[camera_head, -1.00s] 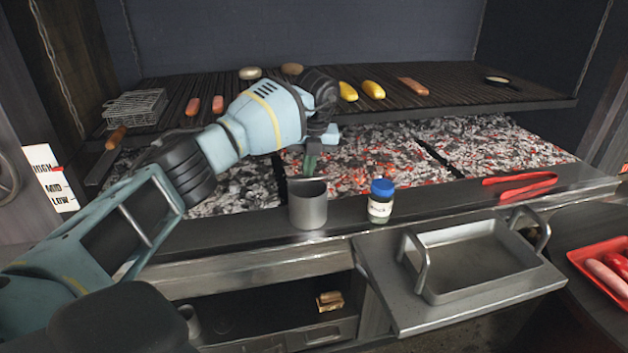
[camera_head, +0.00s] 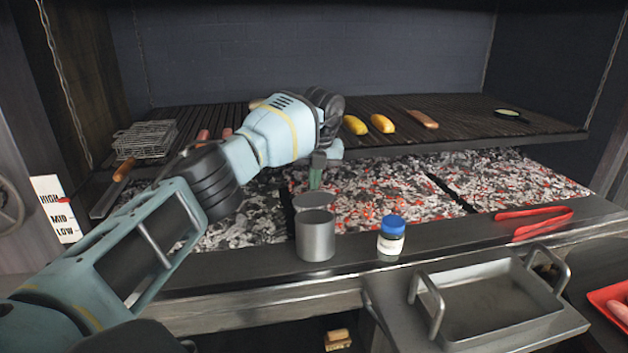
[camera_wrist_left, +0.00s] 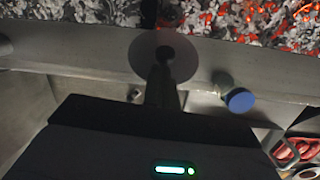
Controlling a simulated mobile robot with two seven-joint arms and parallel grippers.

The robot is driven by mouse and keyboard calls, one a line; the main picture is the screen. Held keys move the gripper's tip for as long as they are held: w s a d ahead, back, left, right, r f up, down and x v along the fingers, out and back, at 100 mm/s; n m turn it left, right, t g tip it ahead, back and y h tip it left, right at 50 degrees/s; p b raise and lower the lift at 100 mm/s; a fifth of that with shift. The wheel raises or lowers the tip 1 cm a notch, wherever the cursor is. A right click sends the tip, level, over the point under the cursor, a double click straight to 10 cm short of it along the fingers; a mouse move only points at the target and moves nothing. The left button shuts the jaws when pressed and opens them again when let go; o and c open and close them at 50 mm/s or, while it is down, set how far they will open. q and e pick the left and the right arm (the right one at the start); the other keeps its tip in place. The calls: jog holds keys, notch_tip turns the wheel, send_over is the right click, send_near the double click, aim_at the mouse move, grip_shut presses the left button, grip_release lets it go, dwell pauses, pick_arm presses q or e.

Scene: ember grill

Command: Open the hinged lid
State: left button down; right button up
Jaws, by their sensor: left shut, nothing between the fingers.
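The grey metal canister (camera_head: 316,240) stands on the front ledge. Its round lid (camera_head: 312,201) shows as a thin disc behind and above the canister's rim, apart from the rim at the front. My left gripper (camera_head: 316,183) points down just behind and above the lid, its fingers shut and empty. Whether it touches the lid I cannot tell. In the left wrist view a grey disc, seemingly the lid (camera_wrist_left: 140,60), lies behind the dark fingers (camera_wrist_left: 165,55). The hinge is hidden. My right gripper is not in view.
A blue-capped jar (camera_head: 391,237) stands right of the canister. Red tongs (camera_head: 535,222) lie farther right on the ledge. A metal tray (camera_head: 490,305) sits in front. Glowing coals (camera_head: 385,190) lie behind, under the grill rack (camera_head: 460,115) with food.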

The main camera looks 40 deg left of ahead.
pick_arm(q)
jog(key=shift+w+a+f, duration=0.1)
jog(key=shift+f, duration=0.1)
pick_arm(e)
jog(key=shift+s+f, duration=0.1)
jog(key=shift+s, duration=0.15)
pick_arm(q)
jog(key=shift+r, duration=0.1)
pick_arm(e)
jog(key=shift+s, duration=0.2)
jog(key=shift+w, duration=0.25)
